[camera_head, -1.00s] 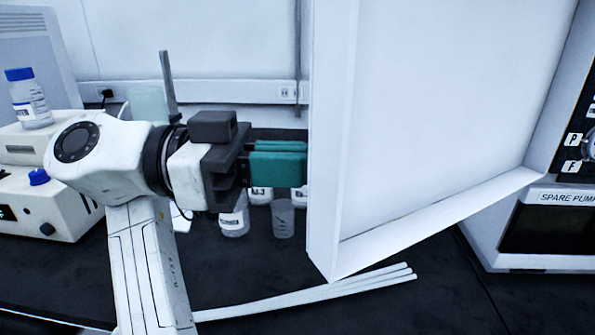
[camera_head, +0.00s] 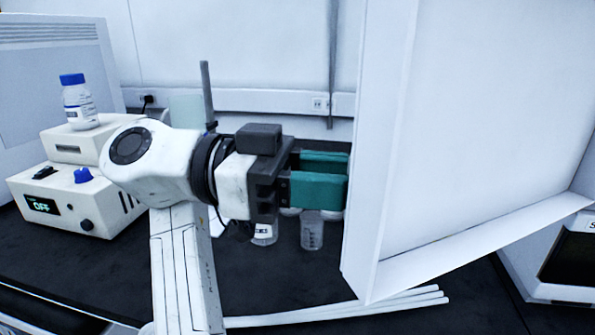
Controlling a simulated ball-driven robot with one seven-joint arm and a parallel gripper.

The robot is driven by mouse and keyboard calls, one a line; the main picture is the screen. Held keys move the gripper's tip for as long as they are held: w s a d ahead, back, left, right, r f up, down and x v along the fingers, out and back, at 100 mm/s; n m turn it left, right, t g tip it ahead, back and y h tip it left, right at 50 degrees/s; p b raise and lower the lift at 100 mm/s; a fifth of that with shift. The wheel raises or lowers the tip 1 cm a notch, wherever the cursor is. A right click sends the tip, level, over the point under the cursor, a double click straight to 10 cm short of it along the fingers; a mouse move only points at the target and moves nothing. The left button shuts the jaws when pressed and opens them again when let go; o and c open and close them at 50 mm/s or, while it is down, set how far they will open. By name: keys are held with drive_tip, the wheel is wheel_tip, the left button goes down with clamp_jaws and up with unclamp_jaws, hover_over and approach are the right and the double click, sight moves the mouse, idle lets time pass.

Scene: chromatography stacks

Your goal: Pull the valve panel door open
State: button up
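The valve panel door (camera_head: 490,120) is a large white panel with a raised rim. It stands swung out at the right, with its recessed inner face toward me. My gripper (camera_head: 335,180) has teal fingers and lies at the door's left edge, pointing right. The two fingers show apart, one behind the other, with a dark gap between them. Their tips end at or behind the door's edge, so I cannot tell whether they touch it. The door's outer face and any handle are hidden.
A beige instrument (camera_head: 75,200) with a blue-capped bottle (camera_head: 78,102) on top stands at the left. A small beaker (camera_head: 312,232) stands beneath my gripper. White tubes (camera_head: 390,306) lie on the dark bench below the door. Another white unit (camera_head: 545,262) is at the far right.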

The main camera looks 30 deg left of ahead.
drive_tip(key=v, duration=1)
drive_tip(key=shift+a, duration=0.3)
idle(0.4)
idle(0.6)
